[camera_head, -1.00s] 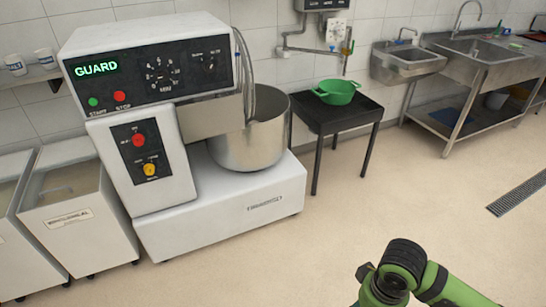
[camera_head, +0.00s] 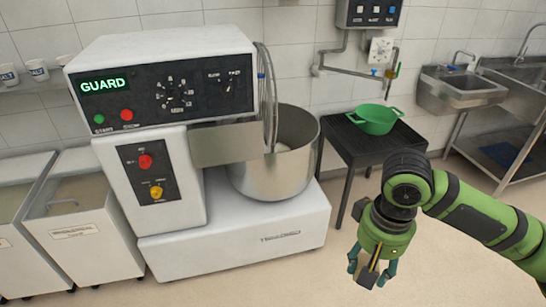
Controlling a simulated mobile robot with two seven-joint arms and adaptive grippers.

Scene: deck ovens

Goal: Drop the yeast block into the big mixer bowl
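The big mixer bowl (camera_head: 268,178) is a steel bowl on the white mixer's base, open at the top right. A wire guard and a plate cover part of its mouth, and something pale shows inside. My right gripper (camera_head: 370,274) hangs fingers down, in front and to the right of the bowl and clear of it. A small dark piece with a yellowish edge shows between its fingers; I cannot tell whether it is held or part of the gripper. I cannot make out a yeast block for certain. My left gripper is out of view.
The mixer's control head (camera_head: 165,82) shows a lit GUARD sign. A green colander (camera_head: 375,118) stands on a black table (camera_head: 340,135) right of the bowl. White bins (camera_head: 85,222) stand at left. Steel sinks (camera_head: 462,92) are at the back right. The floor in front is clear.

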